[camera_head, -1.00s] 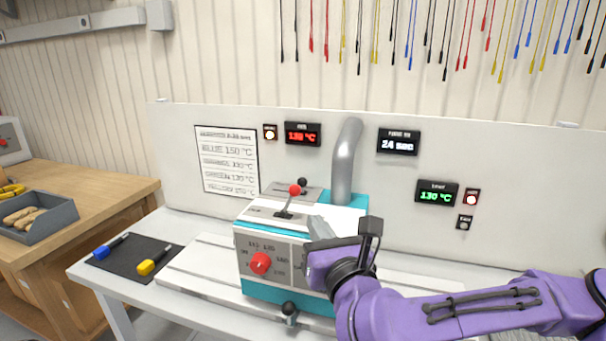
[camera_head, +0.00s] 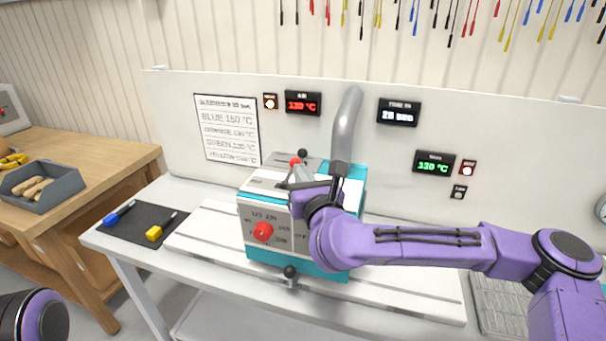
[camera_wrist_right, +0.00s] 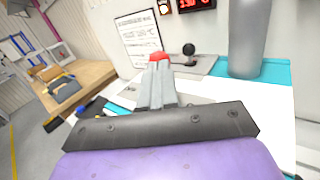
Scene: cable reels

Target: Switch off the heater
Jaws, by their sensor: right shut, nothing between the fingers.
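The heater machine is a teal and white box (camera_head: 257,254) on the bench, with a grey upright pipe (camera_head: 347,125). A red dial (camera_head: 263,231) with temperature marks is on its front. A red-knobbed lever (camera_head: 295,161) stands on top, with a black-knobbed lever (camera_head: 303,153) behind it. My right gripper (camera_head: 299,177) is shut and empty at the red knob; whether it touches is unclear. In the right wrist view the shut fingertips (camera_wrist_right: 158,72) overlap the red knob (camera_wrist_right: 159,56), and the black knob (camera_wrist_right: 189,49) is behind. My left gripper is out of view.
Wall displays read 130 °C in red (camera_head: 303,103) and green (camera_head: 434,164); small lamps (camera_head: 270,102) (camera_head: 467,168) glow beside them. A black-knobbed front lever (camera_head: 289,272) projects below the machine. A black mat (camera_head: 135,230) holds two tools at left.

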